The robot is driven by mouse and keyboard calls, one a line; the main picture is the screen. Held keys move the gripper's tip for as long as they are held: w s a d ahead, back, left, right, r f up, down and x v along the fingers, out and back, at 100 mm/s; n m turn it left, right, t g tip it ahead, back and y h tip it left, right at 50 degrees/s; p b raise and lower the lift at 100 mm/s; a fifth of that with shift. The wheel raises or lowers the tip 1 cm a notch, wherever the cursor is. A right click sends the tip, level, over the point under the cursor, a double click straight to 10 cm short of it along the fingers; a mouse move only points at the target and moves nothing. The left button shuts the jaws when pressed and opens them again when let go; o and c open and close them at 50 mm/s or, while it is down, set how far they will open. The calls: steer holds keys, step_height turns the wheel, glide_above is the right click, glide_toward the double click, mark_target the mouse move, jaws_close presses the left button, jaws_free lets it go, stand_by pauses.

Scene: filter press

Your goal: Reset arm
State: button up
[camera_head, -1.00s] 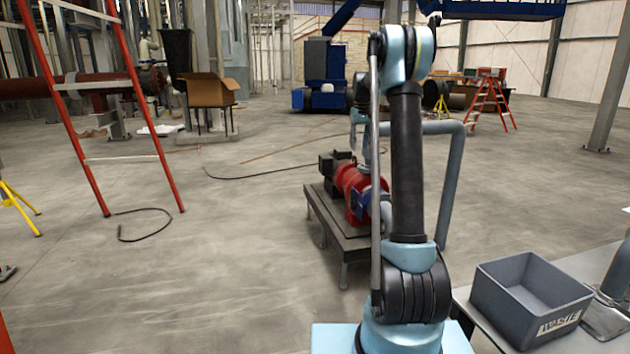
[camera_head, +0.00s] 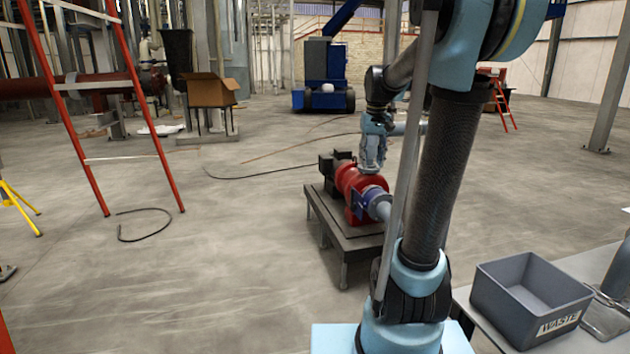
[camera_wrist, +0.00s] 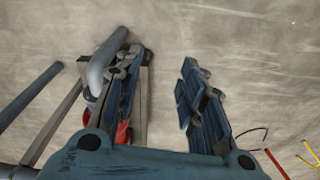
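My arm rises on the right of the head view, with its upper part bent toward the back. The wrist end of my arm shows above and behind the red pump (camera_head: 352,183); my fingers are hard to make out there. In the wrist view my gripper (camera_wrist: 165,75) has its two fingers well apart, with only bare floor showing between them. Nothing is held. The pump is partly hidden behind the left finger in the wrist view.
The pump sits on a dark stand (camera_head: 345,240). A grey waste bin (camera_head: 530,300) is on a bench at the lower right. A red ladder (camera_head: 85,130) stands at left, a cardboard box (camera_head: 208,92) on a stand behind it. The floor at left centre is mostly clear.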

steer(key=s+f, duration=0.9)
steer(key=s, duration=0.5)
steer(key=s+f+m, duration=0.1)
steer(key=s+f, duration=0.9)
steer(key=s, duration=0.4)
steer(key=shift+s+f+t, duration=0.2)
steer(key=shift+s+t, duration=0.2)
